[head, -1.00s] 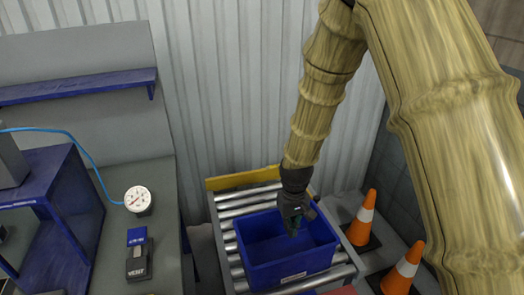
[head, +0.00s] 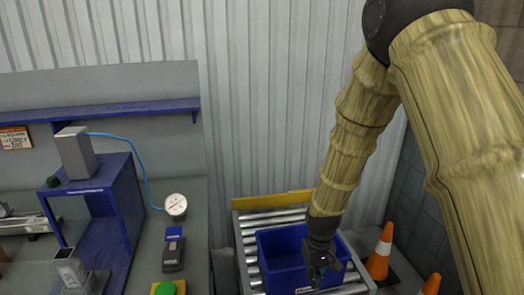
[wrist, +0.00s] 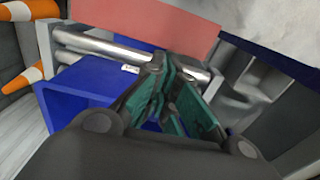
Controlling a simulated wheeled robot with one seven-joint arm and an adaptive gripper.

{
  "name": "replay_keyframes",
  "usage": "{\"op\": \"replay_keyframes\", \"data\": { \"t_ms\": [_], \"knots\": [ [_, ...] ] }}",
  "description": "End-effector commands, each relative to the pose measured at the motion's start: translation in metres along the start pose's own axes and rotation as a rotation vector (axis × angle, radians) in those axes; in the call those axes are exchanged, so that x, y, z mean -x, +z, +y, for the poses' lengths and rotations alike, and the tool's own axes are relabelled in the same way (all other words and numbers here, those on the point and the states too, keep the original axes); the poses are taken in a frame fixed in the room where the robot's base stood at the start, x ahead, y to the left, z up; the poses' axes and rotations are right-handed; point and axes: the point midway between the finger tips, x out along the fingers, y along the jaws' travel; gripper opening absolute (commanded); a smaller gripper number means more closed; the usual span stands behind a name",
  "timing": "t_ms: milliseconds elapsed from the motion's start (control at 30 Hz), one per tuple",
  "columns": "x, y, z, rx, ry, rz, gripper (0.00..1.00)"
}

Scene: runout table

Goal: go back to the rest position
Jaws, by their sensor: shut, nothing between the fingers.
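My gripper (head: 318,274) hangs at the end of my arm, pointing down, in front of the right part of the blue bin in the head view. Its green-padded fingers (wrist: 162,75) are shut with nothing between them in the wrist view. The blue bin (head: 277,246) stands on the roller table (head: 246,232) and also shows in the wrist view (wrist: 80,97). My gripper hides part of the bin, and I see nothing inside it. I cannot tell the gripper's exact height above the bin.
Orange and white cones (head: 380,252) stand right of the rollers. On the left, a grey bench holds a dial gauge (head: 176,205), a black and blue device (head: 173,250), a green button (head: 166,288) and a blue stand (head: 122,205). A corrugated wall is behind.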

Motion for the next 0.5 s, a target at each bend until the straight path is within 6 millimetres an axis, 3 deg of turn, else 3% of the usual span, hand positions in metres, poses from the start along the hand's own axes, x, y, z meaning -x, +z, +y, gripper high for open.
{"op": "replay_keyframes", "data": {
  "t_ms": [500],
  "knots": [
    [-0.080, 0.053, 0.004, -0.046, -0.016, -0.004, 0.00]
  ]
}}
